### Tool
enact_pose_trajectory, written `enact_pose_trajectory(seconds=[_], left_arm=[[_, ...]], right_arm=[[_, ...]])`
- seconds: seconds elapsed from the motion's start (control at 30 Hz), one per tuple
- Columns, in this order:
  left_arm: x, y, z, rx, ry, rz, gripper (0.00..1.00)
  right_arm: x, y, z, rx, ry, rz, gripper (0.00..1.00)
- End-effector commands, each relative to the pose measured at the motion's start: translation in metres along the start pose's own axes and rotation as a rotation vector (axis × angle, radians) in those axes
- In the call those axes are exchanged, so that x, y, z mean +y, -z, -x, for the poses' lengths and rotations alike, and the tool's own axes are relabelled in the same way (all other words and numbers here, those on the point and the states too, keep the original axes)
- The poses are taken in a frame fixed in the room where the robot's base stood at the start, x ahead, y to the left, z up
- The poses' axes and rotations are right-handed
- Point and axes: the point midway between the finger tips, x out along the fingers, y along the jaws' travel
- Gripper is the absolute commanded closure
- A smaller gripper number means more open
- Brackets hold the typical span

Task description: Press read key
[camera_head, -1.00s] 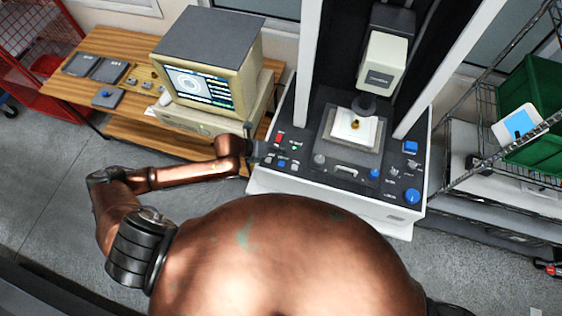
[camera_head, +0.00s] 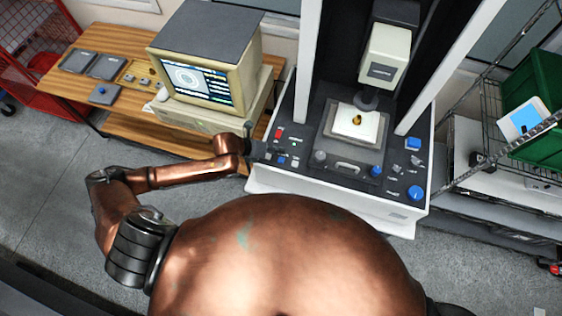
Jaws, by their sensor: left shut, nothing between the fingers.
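The measuring machine (camera_head: 262,179) stands ahead with a dark control panel on its front. At the panel's left is a group of small keys with a red key (camera_head: 279,134) and blue and light keys (camera_head: 282,160); their labels are too small to read. My left gripper (camera_head: 266,151) is shut and empty at the left edge of this key group. I cannot tell whether it touches a key. A small brass part (camera_head: 357,120) sits on the white plate under the probe head (camera_head: 381,58). My right gripper is not in view.
A monitor (camera_head: 205,85) stands on the wooden bench (camera_head: 122,42) at left. Blue knobs (camera_head: 415,193) sit on the panel's right. A wire rack (camera_head: 483,125) with a green bin (camera_head: 545,85) stands at right. Grey floor is open at left.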

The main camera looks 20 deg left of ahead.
Motion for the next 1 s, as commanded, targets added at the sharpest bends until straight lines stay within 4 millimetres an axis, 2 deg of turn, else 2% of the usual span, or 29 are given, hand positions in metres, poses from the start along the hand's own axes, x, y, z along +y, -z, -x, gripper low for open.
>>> enact_pose_trajectory(seconds=[0.03,0.1,0.3,1.0], left_arm=[[0.006,0.007,-0.010,-0.001,0.001,0.002,1.00],[0.011,0.012,-0.017,-0.001,0.001,0.002,1.00],[0.023,0.022,-0.031,-0.001,-0.001,-0.001,1.00],[0.025,0.024,-0.034,-0.001,0.001,-0.001,1.00]], right_arm=[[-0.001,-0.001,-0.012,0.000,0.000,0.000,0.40],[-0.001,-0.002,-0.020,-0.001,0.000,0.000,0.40],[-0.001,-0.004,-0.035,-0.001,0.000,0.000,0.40],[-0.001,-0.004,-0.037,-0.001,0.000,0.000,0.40]])
